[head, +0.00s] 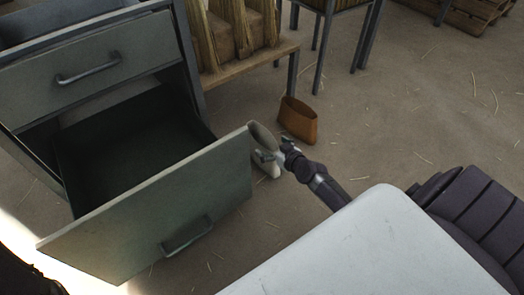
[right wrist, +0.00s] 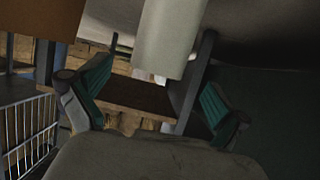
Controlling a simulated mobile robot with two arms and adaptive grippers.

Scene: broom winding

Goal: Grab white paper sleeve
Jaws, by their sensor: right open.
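The white paper sleeve (head: 262,136) stands on the floor just right of the open drawer's front in the head view, partly hidden by my right gripper. In the right wrist view the sleeve (right wrist: 168,38) comes down from the top edge, ahead of the gap between the fingers. My right gripper (head: 267,156) is at the sleeve, its arm coming from the lower right. In the right wrist view the gripper (right wrist: 158,82) is open, green-padded fingers spread to either side. I cannot tell whether they touch the sleeve. My left gripper is not in view.
The pulled-out drawer (head: 160,210) of a grey cabinet (head: 85,75) is close on the left. A brown sleeve (head: 298,119) stands behind the gripper and also shows in the right wrist view (right wrist: 38,18). A wooden shelf (head: 250,62) is behind. Floor at right is clear.

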